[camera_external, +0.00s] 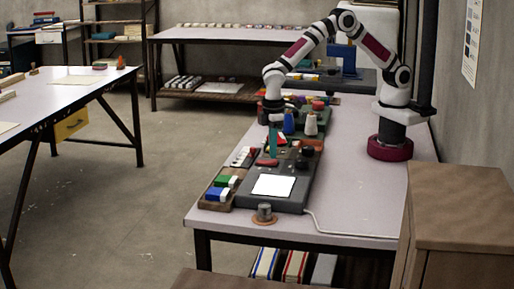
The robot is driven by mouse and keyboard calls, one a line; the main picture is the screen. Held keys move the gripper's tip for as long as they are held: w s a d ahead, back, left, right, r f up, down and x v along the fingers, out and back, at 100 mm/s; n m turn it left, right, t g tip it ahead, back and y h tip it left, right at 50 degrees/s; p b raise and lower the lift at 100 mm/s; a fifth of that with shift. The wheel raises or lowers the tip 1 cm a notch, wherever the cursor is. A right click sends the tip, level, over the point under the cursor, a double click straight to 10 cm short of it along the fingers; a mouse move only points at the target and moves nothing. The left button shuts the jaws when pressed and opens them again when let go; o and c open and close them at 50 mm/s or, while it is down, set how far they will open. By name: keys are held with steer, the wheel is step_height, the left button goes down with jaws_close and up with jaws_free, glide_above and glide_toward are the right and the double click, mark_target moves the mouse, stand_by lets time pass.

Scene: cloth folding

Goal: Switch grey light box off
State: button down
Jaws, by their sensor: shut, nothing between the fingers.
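The dark grey box with a bright white panel, which I take for the grey light box (302,188), lies near the front edge of the table. Its white panel (273,185) faces up and looks lit. A red part (267,162) sits behind the panel, and a black knob (308,151) is at the back right. My gripper (273,151) points down above the back part of the box, close to the red part. It is shut and empty. Whether it touches anything is too small to tell.
A wooden tray with blue, green and white blocks (217,193) adjoins the box on the left. A round metal knob (264,212) is in front. Cone-shaped spools (311,124) stand behind. The table's right side (355,195) is mostly clear, apart from a white cable.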

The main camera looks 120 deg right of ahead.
mark_target(273, 161)
steer(key=shift+f, duration=0.7)
stand_by(0.3)
steer(key=shift+r, duration=3.5)
steer(key=s+a+r, duration=0.4)
steer(key=s+r, duration=0.4)
steer(key=s, duration=0.1)
steer(key=s+a+r+m+y, duration=0.1)
steer(key=s+a, duration=0.2)
steer(key=s, duration=0.9)
steer(key=s+a+m, duration=0.1)
steer(key=s+a, duration=0.2)
steer(key=s, duration=0.9)
steer(key=shift+s+r+m+y, duration=0.2)
steer(key=shift+r+m+y, duration=0.1)
steer(key=shift+r+y, duration=0.1)
